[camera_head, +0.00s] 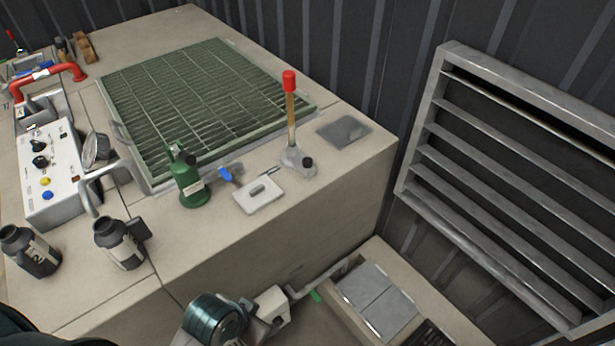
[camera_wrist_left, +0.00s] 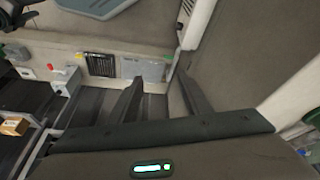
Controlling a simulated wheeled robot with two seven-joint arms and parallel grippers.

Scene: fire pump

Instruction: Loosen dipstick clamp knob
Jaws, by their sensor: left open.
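The dipstick stands upright on the beige bench top in the head view, with a red grip (camera_head: 289,82) on a wooden-looking shaft. Its pale metal base (camera_head: 292,158) carries a small black clamp knob (camera_head: 308,163) on the right side. Nothing touches the knob. My left gripper (camera_wrist_left: 160,78) shows in the left wrist view with its two dark fingers apart and nothing between them. I cannot make out its fingers in the head view, and the knob is not recognisable in the wrist view. My right gripper is not in view.
A green bottle-shaped part (camera_head: 187,184), a blue-handled valve (camera_head: 226,175) and a white plate (camera_head: 257,195) stand left of the dipstick. A green grating (camera_head: 205,100) lies behind. A louvred panel (camera_head: 510,185) is at right. Two black bottles are at left.

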